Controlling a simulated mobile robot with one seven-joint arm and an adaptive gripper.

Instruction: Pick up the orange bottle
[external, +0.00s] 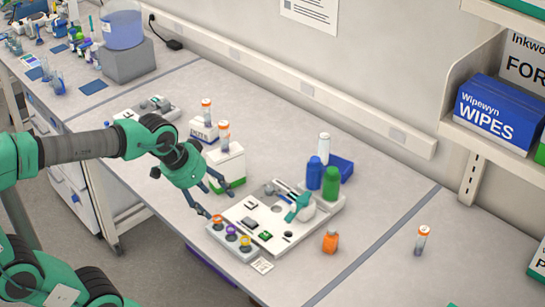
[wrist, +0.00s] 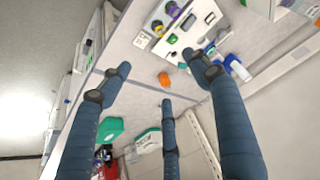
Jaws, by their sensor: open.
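The orange bottle (external: 330,241) stands upright on the bench in the external view, just right of the white board's near right corner. It also shows in the wrist view as a small orange shape (wrist: 165,79) between the spread fingers, some way off. My gripper (external: 216,199) is open and empty at the left end of the board, near the coloured caps. It is well left of the bottle and not touching it. In the wrist view its blue fingers (wrist: 158,72) are wide apart.
The white board (external: 270,250) carries capped items and a green-handled tool. Blue and green bottles (external: 331,183) stand behind it. A white box with a tube (external: 226,168) is beside my gripper. An orange-capped tube (external: 422,240) stands at right. Bench around the orange bottle is clear.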

